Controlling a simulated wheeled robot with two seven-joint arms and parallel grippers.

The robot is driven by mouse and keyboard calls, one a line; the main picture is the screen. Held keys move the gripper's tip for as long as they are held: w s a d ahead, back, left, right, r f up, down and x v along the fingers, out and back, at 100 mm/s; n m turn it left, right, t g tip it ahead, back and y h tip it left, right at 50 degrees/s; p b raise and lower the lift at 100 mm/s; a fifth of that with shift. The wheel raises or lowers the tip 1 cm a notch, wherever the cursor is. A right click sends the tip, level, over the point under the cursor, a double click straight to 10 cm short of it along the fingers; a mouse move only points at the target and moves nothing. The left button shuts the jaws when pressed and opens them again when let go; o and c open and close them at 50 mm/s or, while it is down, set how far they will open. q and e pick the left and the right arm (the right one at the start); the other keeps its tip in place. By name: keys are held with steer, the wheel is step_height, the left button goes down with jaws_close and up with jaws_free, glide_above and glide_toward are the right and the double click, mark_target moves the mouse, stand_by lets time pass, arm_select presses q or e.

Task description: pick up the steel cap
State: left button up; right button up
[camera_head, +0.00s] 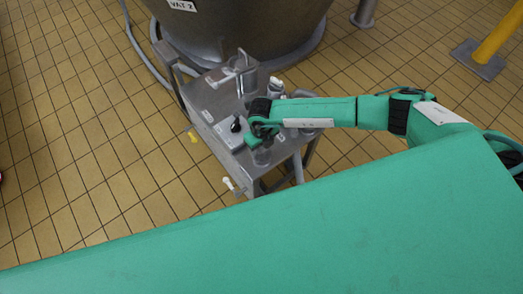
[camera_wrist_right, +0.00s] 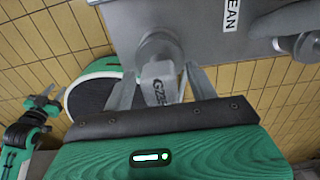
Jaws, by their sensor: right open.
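My right gripper (camera_head: 258,139) reaches in from the right over the front right corner of the steel cart. In the right wrist view my right gripper (camera_wrist_right: 163,82) has its two grey fingers apart, one on each side of a grey steel piece marked "GZ35" (camera_wrist_right: 160,84). This looks like the steel cap, next to a round steel fitting (camera_wrist_right: 158,49). I cannot tell whether the fingers touch it. My left gripper is not seen in the head view.
The steel cart (camera_head: 211,107) carries a black knob (camera_head: 236,125), a raised bracket and other fittings. A large vat (camera_head: 240,28) stands behind it. A yellow post (camera_head: 496,38) is at the upper right. Tiled floor is open at the left.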

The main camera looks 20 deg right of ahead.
steer(key=shift+f, duration=0.25)
steer(key=c, duration=1.2)
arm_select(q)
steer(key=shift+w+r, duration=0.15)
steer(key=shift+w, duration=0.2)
arm_select(e)
steer(key=shift+o, duration=0.2)
steer(key=shift+r, duration=0.1)
